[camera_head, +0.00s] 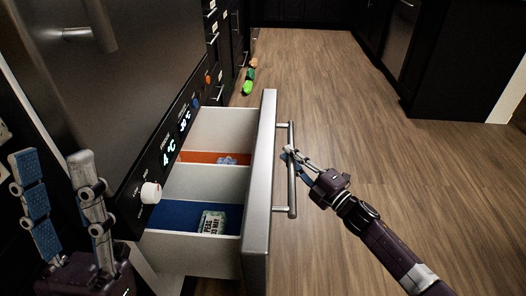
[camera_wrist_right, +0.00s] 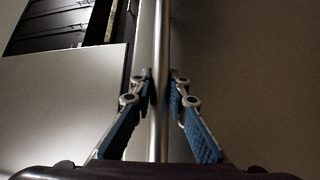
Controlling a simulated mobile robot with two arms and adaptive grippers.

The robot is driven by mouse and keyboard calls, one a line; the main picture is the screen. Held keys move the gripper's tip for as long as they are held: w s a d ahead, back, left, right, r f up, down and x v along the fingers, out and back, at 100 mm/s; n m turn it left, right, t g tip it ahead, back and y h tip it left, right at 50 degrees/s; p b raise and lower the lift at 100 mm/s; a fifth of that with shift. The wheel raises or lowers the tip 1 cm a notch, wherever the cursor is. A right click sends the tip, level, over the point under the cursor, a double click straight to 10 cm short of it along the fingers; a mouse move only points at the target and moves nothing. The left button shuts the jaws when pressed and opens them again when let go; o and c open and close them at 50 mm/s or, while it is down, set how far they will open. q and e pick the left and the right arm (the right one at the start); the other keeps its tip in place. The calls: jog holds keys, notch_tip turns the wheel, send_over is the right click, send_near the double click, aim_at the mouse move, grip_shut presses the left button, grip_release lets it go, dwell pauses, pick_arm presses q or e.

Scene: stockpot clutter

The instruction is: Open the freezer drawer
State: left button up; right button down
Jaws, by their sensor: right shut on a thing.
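The freezer drawer (camera_head: 262,185) is pulled out from the fridge, and its inside is visible in the head view. A steel bar handle (camera_head: 291,185) runs along its front. My right gripper (camera_head: 289,153) is at the handle, shut on the bar. In the right wrist view the handle bar (camera_wrist_right: 158,60) runs between the two blue-padded fingers (camera_wrist_right: 161,88). Inside the drawer are white dividers, an orange section and a blue section. A pale labelled packet (camera_head: 212,222) lies in the blue section. My left gripper (camera_head: 62,205) is at the lower left, fingers spread and empty, away from the drawer.
A control panel (camera_head: 166,150) with lit digits and a white knob (camera_head: 151,192) sits above the drawer. Several small green and orange items (camera_head: 249,80) lie on the wooden floor beyond it. The floor (camera_head: 420,165) to the right is clear. Dark cabinets stand at the back.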

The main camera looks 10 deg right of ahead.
jog(key=s+d, duration=0.4)
jog(key=d, duration=0.8)
jog(key=shift+d, duration=0.35)
jog(key=shift+s, duration=0.1)
jog(key=c, duration=1.8)
grip_release()
jog(key=shift+c, duration=0.2)
jog(key=v, duration=1.2)
